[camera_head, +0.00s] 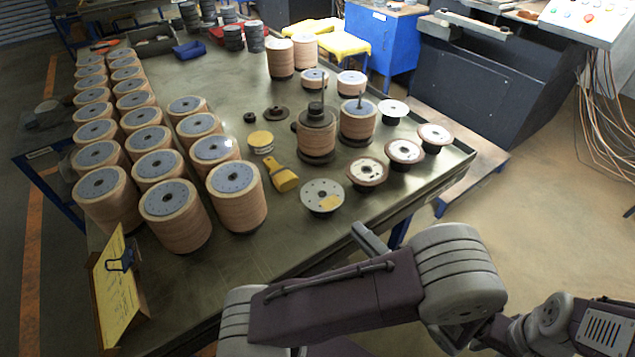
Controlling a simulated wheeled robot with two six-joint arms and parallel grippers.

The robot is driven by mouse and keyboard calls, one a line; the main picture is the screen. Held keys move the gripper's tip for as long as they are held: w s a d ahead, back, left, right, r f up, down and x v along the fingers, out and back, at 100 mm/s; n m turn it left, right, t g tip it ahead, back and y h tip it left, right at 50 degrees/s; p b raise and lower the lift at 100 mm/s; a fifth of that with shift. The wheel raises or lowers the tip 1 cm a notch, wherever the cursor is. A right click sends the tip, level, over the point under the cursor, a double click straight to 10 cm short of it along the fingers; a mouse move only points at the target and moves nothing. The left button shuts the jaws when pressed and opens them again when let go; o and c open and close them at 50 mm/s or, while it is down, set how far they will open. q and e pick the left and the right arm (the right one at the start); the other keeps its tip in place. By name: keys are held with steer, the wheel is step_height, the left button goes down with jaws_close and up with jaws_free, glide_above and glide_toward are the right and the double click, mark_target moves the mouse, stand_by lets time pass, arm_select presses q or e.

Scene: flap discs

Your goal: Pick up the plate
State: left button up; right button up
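Several round flat plates lie near the right edge of the table, and I cannot tell which one the task means. The nearest is a pale grey plate (318,191) with small holes and a yellowish patch. Brown-rimmed plates (367,172) and (404,152) follow to its right, then another brown-rimmed one (434,134) and a plain white one (393,109). An arm of mine crosses the lower right, in front of the table edge and apart from the plates. No pair of fingers shows clearly, so the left gripper's opening cannot be read. My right gripper cannot be made out.
The table (262,262) carries rows of tall disc stacks (236,205) on the left and two spindle stacks (317,140) in the middle. A yellow scraper (283,178) lies between. A clipboard (116,300) stands at the front left. The front centre of the table is bare.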

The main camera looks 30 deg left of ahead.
arm_select(q)
steer(key=x, duration=0.4)
steer(key=shift+s+f, duration=0.1)
steer(key=shift+s, duration=0.05)
steer(key=shift+a+b, duration=0.3)
steer(key=shift+a, duration=0.05)
steer(key=x, duration=0.4)
steer(key=shift+a+b, duration=0.25)
steer(key=shift+b, duration=0.1)
steer(key=shift+d, duration=0.1)
jaws_close()
stand_by(0.3)
